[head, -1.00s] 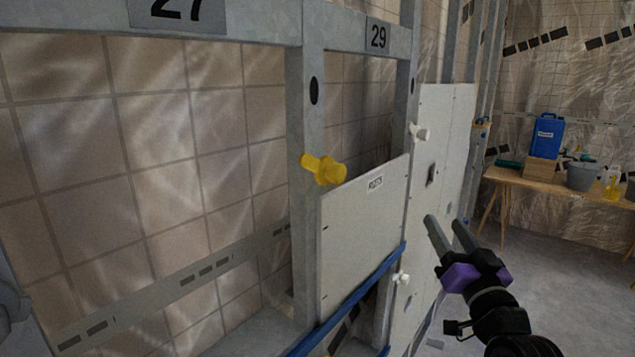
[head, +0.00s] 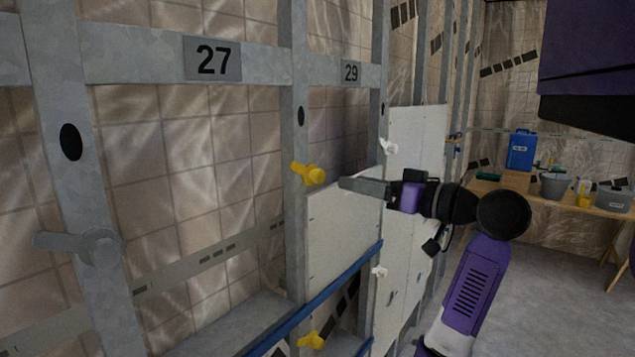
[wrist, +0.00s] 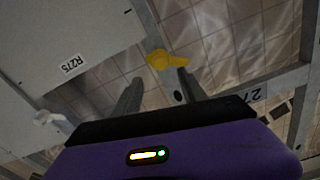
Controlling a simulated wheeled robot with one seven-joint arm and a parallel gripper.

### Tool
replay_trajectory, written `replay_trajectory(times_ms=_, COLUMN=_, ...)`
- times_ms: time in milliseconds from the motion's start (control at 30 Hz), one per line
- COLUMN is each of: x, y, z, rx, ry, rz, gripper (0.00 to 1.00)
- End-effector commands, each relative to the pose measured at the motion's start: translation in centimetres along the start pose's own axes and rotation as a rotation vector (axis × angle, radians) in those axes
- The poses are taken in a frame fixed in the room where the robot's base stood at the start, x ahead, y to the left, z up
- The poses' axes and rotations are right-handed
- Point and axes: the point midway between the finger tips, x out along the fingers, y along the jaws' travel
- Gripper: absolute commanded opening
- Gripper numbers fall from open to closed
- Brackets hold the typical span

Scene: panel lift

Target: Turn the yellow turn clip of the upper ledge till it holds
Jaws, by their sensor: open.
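The yellow turn clip (head: 308,173) of the upper ledge sits on the grey metal stud (head: 299,230), just above the top left corner of the pale panel (head: 340,232). Its lever points up and left, away from the panel. My gripper (head: 342,183) reaches in from the right, its fingers pointing left at the clip, a short gap short of it. In the wrist view the clip (wrist: 163,60) shows ahead of and between the open fingers (wrist: 158,85), nearer the right one. The panel (wrist: 75,45) lies to the left there, with label R275.
A second yellow clip (head: 311,340) sits lower on the stud, below the blue ledge (head: 325,290). White clips (head: 388,146) hold neighbouring panels. A grey clip (head: 85,245) is on the left stud. A bench (head: 560,193) with containers stands at the back right.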

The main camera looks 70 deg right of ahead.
Motion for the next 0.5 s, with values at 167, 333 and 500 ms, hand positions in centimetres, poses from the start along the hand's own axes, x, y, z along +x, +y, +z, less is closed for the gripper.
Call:
replay_trajectory(times_ms=167, x=1.5, y=-0.2, z=0.3, rx=-0.002, ry=-0.016, rz=-0.006, gripper=0.49)
replay_trajectory(times_ms=333, x=4.2, y=-0.2, z=0.2, rx=-0.001, ry=-0.015, rz=-0.005, gripper=0.49)
replay_trajectory(times_ms=500, x=6.5, y=-0.2, z=0.2, rx=-0.001, ry=-0.013, rz=-0.004, gripper=0.49)
